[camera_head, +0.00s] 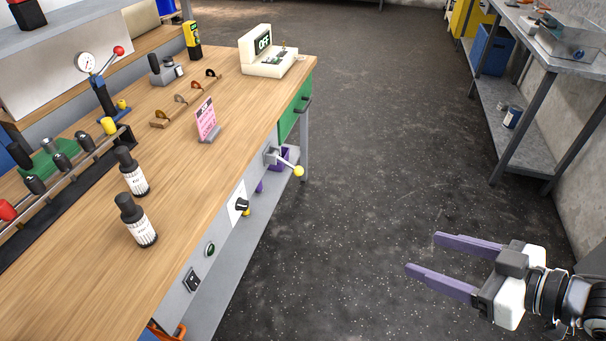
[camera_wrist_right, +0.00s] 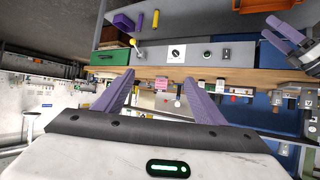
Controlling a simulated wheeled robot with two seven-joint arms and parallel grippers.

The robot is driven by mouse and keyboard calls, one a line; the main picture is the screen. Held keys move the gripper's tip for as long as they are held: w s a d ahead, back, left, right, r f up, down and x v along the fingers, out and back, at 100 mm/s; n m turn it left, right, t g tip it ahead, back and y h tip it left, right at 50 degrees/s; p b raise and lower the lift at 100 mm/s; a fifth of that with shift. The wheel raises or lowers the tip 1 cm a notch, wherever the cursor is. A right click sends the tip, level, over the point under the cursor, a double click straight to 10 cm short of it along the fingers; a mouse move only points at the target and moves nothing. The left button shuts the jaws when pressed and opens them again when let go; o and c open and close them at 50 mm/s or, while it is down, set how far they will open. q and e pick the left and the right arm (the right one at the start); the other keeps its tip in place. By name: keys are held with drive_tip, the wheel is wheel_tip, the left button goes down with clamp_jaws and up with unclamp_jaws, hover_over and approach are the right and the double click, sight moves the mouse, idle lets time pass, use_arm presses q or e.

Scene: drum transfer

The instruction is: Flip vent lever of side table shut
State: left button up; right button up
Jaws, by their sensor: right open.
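The vent lever (camera_head: 284,164) is on the front panel of the wooden-topped table, near its far corner. It sticks out from its grey mount, angled toward the right, and ends in a yellow knob (camera_head: 299,171). The knob also shows in the right wrist view (camera_wrist_right: 133,42), where the picture is upside down. My right gripper (camera_head: 422,253) is open and empty over the floor, well to the right of the lever and apart from it. What seems to be my left gripper (camera_wrist_right: 285,32) shows at the upper right of the right wrist view; its opening is unclear.
The table front also has a black knob on a white plate (camera_head: 241,205), a green button (camera_head: 210,249) and a black switch (camera_head: 192,281). A green drawer (camera_head: 291,118) is beyond the lever. Bottles and a pink sign (camera_head: 206,118) stand on top. The floor between is clear.

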use_arm(q)
drive_tip(key=shift+s, duration=0.1)
drive_tip(key=c, duration=0.4)
drive_tip(key=shift+f, duration=0.1)
drive_tip(key=shift+c, duration=1.4)
drive_tip(key=shift+s+f, duration=0.1)
drive_tip(key=shift+s, duration=0.1)
clamp_jaws()
use_arm(e)
drive_tip(key=s+f+m+t+h, duration=0.1)
drive_tip(key=s+f+m+h, duration=0.25)
drive_tip(key=f, duration=1.25)
drive_tip(key=s+a+f+m+g+h, duration=0.1)
drive_tip(key=s+a+f+m+h, duration=0.1)
drive_tip(key=s+a+f, duration=0.4)
wheel_tip(320, 180, down, 4)
drive_tip(key=shift+s+r+m+g, duration=0.3)
drive_tip(key=shift+s+m, duration=0.15)
drive_tip(key=shift+s, duration=0.65)
